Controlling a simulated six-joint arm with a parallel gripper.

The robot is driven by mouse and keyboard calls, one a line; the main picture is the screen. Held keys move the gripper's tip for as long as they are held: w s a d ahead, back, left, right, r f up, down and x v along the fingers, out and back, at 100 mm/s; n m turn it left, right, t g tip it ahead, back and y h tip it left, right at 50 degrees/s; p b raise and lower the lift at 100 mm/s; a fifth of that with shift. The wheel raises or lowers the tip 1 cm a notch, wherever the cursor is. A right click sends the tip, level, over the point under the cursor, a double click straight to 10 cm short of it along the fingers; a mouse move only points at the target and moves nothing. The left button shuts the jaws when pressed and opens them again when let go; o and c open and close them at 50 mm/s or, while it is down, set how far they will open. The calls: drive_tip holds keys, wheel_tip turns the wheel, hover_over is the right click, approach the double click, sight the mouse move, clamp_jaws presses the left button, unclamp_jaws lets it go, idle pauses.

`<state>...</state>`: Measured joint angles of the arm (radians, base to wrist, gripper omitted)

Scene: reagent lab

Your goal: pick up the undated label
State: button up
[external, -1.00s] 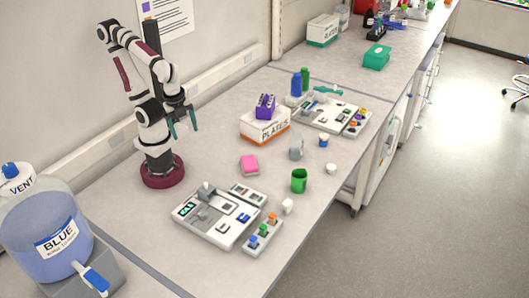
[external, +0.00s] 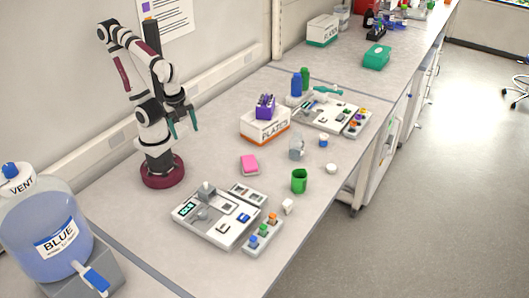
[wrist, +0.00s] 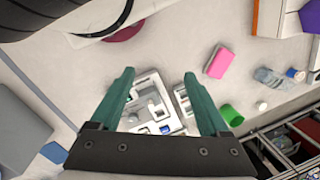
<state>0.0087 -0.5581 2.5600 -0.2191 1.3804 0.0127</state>
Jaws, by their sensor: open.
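I cannot make out any label as undated; writing and dates are too small to read. A white instrument (external: 207,232) with a green display stands on the near bench, with a small panel of dark-windowed pieces (external: 247,194) at its back right edge. The instrument also shows in the wrist view (wrist: 150,105), below and between my fingers. My gripper (external: 184,124) is raised above the bench near the wall, behind the instrument. Its teal fingers are spread and empty, as the wrist view shows (wrist: 161,80).
A pink block (external: 249,163), a green cup (external: 299,181), and a white-and-orange plates box (external: 265,127) stand on the bench. A strip with colored knobs (external: 262,235) lies beside the instrument. A blue-liquid carboy (external: 45,250) stands at the left.

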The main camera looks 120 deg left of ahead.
drive_tip(key=shift+c, duration=0.7)
drive_tip(key=m+t+y, duration=0.6)
drive_tip(key=m+y, duration=0.4)
drive_tip(key=m, duration=0.7)
hover_over(286, 202)
drive_tip(key=s+d, duration=0.4)
drive_tip(key=d, duration=0.3)
drive_tip(key=s+d, duration=0.3)
drive_tip(key=d, duration=0.4)
wheel_tip(286, 202, down, 13)
drive_tip(key=shift+f, duration=0.15)
drive_tip(key=x, duration=1.6)
clamp_jaws()
